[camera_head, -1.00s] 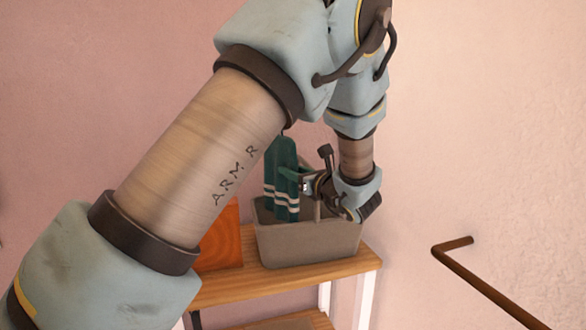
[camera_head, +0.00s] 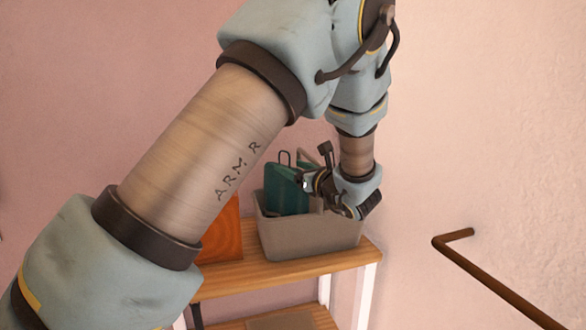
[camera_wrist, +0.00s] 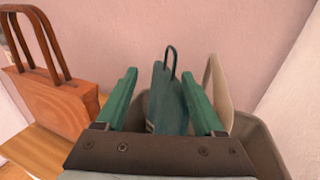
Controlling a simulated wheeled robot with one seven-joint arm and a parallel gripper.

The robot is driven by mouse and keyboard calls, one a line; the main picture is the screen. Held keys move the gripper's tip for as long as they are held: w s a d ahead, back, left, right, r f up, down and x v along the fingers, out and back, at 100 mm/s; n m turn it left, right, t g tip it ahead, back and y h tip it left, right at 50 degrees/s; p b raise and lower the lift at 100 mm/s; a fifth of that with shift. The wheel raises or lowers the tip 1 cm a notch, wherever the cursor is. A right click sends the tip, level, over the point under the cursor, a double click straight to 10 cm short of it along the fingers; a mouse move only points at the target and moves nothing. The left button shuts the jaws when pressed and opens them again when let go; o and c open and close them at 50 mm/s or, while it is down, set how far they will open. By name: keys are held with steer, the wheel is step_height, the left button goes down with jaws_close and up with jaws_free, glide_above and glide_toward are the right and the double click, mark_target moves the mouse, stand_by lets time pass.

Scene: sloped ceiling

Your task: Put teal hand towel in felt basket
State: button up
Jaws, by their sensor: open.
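The teal hand towel (camera_head: 285,190) stands partly inside the felt basket (camera_head: 310,241), its upper part and dark hanging loop above the rim. In the wrist view the towel (camera_wrist: 167,100) is upright between my gripper's (camera_wrist: 160,92) two green fingers, with a gap on each side. My gripper is open just above the basket and does not hold the towel. The basket (camera_wrist: 262,150) is grey with a pale handle, and its near side is hidden by my gripper. The towel's lower part is hidden inside the basket.
The basket stands on a wooden shelf unit (camera_head: 235,279) with white legs. An orange bag (camera_wrist: 58,104) with brown handles stands left of it; it also shows behind my arm (camera_head: 222,233). A brown rail (camera_head: 490,283) is on the right. Pink walls are close behind.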

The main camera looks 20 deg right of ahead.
steer(key=shift+s+d+f, duration=0.1)
steer(key=shift+s+d, duration=0.05)
steer(key=shift+s, duration=0.25)
steer(key=s+d+b, duration=0.1)
steer(key=s+b, duration=0.1)
steer(key=s, duration=0.8)
steer(key=shift+d+b, duration=0.15)
steer(key=shift+b, duration=0.15)
steer(key=shift+w, duration=0.1)
